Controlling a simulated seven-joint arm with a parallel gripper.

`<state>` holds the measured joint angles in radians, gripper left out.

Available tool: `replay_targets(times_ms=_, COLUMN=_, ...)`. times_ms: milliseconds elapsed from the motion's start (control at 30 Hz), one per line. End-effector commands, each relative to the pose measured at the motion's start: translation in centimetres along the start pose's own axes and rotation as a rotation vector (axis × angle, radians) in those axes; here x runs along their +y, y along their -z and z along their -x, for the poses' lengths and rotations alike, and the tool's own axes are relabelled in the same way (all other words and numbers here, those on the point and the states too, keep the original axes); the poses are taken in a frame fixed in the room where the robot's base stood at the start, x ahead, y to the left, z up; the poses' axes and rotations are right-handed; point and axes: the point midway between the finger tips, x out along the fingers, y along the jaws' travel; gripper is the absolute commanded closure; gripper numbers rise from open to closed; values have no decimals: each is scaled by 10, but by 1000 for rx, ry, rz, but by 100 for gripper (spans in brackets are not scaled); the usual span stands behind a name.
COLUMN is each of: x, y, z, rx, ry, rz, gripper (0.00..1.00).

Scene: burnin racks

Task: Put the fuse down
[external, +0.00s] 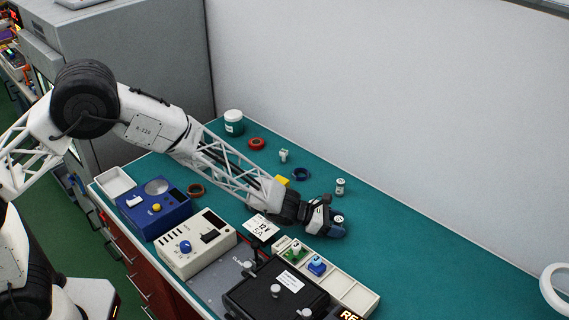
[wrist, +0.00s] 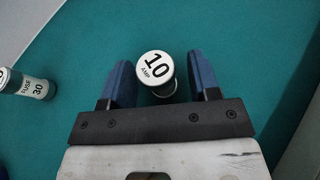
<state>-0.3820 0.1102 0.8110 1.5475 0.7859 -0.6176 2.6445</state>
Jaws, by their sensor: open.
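A fuse (wrist: 155,70) with a white cap reading "10 AMP" stands upright on the green bench mat in the wrist view. My gripper (wrist: 162,80) is open, with a blue finger on each side of this fuse and a visible gap at the left finger. In the external view, my gripper (external: 338,229) is low over the mat, and the top of the fuse (external: 339,218) shows by the fingers. A second fuse (external: 340,186), upright behind the gripper, also shows in the wrist view, marked "FUSE 30" (wrist: 28,84).
A compartment tray (external: 357,296) holding green and blue parts, a black box (external: 262,290), a cream instrument (external: 195,244) and a blue instrument (external: 153,212) line the near side. Tape rolls and a jar (external: 234,122) stand farther back.

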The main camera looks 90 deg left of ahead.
Motion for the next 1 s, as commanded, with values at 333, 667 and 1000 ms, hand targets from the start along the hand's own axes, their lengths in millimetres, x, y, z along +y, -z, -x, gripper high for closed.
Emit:
replay_targets(times_ms=333, x=0, y=-1, z=26, rx=-1, ry=0, rz=0, gripper=44)
replay_targets(times_ms=667, x=0, y=0, z=62, rx=0, ry=-1, rz=0, gripper=44)
replay_targets(times_ms=1000, x=0, y=0, z=98, rx=0, ry=-1, rz=0, gripper=44)
